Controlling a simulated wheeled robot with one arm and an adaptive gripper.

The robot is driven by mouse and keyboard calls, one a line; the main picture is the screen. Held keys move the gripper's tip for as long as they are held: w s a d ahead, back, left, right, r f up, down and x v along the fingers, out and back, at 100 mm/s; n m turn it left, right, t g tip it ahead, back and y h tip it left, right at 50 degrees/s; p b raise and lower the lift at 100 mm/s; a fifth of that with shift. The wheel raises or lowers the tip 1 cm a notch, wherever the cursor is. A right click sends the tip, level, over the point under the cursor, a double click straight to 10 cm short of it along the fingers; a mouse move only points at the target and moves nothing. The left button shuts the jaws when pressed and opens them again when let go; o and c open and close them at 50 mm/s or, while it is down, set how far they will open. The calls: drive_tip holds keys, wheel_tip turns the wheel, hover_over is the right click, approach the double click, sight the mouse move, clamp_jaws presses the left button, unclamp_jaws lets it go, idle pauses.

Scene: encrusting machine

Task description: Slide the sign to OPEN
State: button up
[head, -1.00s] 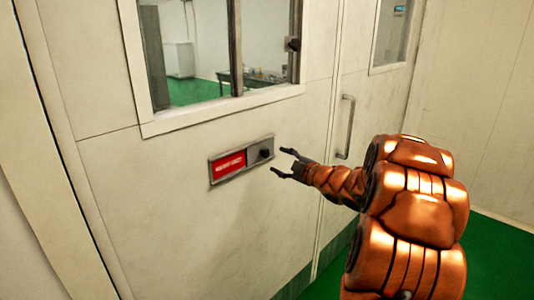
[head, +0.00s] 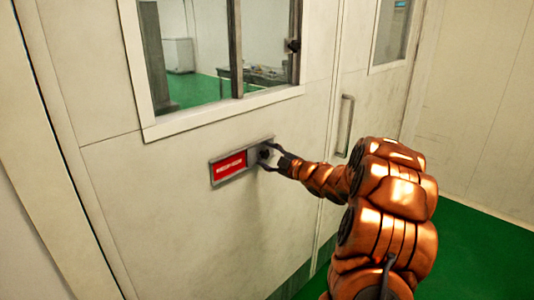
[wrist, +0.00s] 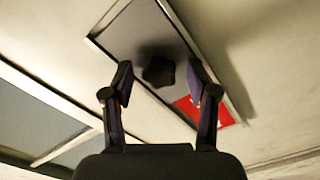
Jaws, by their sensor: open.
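The sliding sign (head: 231,166) is mounted on the door below the window in the head view. Its left part shows a red panel with white lettering too small to read. A grey slider plate with a dark knob covers the right part. My gripper (head: 264,155) is at the right end of the sign, its fingers open around the knob. In the wrist view the dark knob (wrist: 159,72) sits between the two open fingertips (wrist: 160,80), with gaps on both sides. The red panel (wrist: 207,112) shows partly behind the right finger.
A window (head: 205,55) with a dark frame is above the sign. The wall below the sign is bare, and the floor (head: 465,250) at right is clear.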

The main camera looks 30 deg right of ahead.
drive_tip(key=shift+w+a, duration=0.1)
drive_tip(key=shift+w, duration=0.15)
drive_tip(key=shift+c, duration=0.2)
clamp_jaws()
idle(0.5)
